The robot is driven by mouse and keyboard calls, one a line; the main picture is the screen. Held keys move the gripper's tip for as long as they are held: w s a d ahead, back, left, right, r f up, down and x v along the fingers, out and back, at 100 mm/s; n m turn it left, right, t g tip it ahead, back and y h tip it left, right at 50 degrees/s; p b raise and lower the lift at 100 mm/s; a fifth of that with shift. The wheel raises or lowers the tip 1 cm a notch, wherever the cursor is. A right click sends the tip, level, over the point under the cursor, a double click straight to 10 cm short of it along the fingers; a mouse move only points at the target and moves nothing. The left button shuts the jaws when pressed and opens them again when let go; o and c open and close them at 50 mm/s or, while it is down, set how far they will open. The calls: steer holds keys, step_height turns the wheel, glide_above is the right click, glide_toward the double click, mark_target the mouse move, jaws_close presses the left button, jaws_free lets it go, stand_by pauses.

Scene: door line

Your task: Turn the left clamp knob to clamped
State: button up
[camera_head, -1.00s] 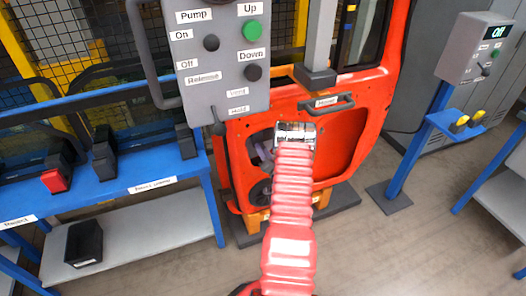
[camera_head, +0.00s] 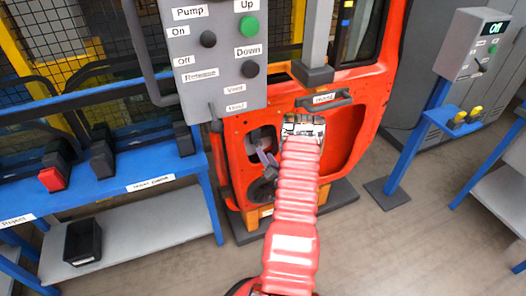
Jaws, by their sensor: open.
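I cannot pick out a knob labelled as the left clamp in the head view. An orange-red vehicle door (camera_head: 350,110) stands upright in a fixture at the middle, with orange blocks under it. My gripper (camera_head: 303,125) is at the end of my pink arm, in front of the upper inner panel of the door, just below the dark handle bar (camera_head: 323,98). The gripper is open; its fingers show small and nothing is seen in it. My arm hides part of the door's lower middle. Whether it touches the door I cannot tell.
A grey control panel (camera_head: 215,90) with Pump and Up/Down controls hangs at upper left-centre. A blue bench (camera_head: 115,185) with black boxes and one red block stands left. A grey box reading Off (camera_head: 470,45) stands on a blue post at right. Floor (camera_head: 360,240) is clear at lower right.

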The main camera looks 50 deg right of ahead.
steer(key=v, duration=0.7)
steer(key=shift+s+a, duration=0.15)
steer(key=shift+s, duration=0.2)
